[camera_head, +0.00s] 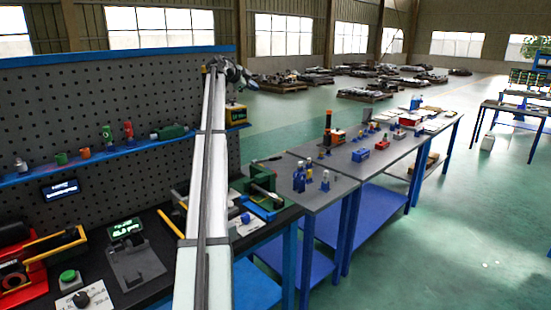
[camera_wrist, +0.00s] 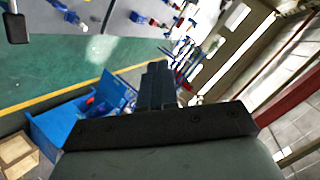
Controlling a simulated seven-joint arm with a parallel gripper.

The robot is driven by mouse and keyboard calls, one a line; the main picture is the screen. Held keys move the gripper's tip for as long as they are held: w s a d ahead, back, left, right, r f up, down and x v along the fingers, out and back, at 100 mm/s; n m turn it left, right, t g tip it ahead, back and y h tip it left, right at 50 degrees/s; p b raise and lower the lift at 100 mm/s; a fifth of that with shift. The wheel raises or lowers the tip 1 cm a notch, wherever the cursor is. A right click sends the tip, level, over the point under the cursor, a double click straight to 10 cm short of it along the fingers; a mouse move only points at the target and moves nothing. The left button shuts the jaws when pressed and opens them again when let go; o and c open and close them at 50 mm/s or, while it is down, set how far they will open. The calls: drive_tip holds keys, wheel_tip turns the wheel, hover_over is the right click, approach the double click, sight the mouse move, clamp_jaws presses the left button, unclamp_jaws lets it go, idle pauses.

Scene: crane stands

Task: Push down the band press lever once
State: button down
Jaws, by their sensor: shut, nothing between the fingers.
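My gripper (camera_wrist: 157,85) is shut and empty in the wrist view, with its dark fingers together. In the head view my arm stretches away over the bench, and the wrist end is raised near the pegboard's top right corner; the fingertips are too small to make out there. I cannot tell for sure which device is the band press. A red device with a yellow-and-black bar (camera_head: 52,246) stands at the bench's left end. A green and dark device on a blue base (camera_head: 263,193) stands at its right end. My gripper is apart from both.
A pegboard (camera_head: 60,110) with a blue shelf (camera_head: 110,160) of small items backs the dark bench. A green-button box (camera_head: 68,279) and a grey device with a display (camera_head: 133,262) stand on the bench. Grey tables (camera_head: 345,172) with small parts stand to the right, beside open floor.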

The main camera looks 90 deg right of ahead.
drive_tip(key=s+a+f+m+t+y, duration=0.2)
drive_tip(key=s+f+m+t+y, duration=0.1)
drive_tip(key=f, duration=0.6)
drive_tip(key=s+a+f+m+t+y, duration=0.3)
drive_tip(key=s+f+m+y, duration=0.3)
drive_tip(key=f+m, duration=0.3)
drive_tip(key=shift+a+f+m+t+y, duration=0.15)
drive_tip(key=shift+f+m+t+y, duration=0.15)
drive_tip(key=shift+m+t+y, duration=0.45)
drive_tip(key=shift+s+a+f, duration=0.1)
drive_tip(key=shift+a+f, duration=0.05)
drive_tip(key=shift+f, duration=1.3)
drive_tip(key=shift+s+a+f, duration=0.1)
drive_tip(key=shift+a+f, duration=0.05)
drive_tip(key=shift+f, duration=1.9)
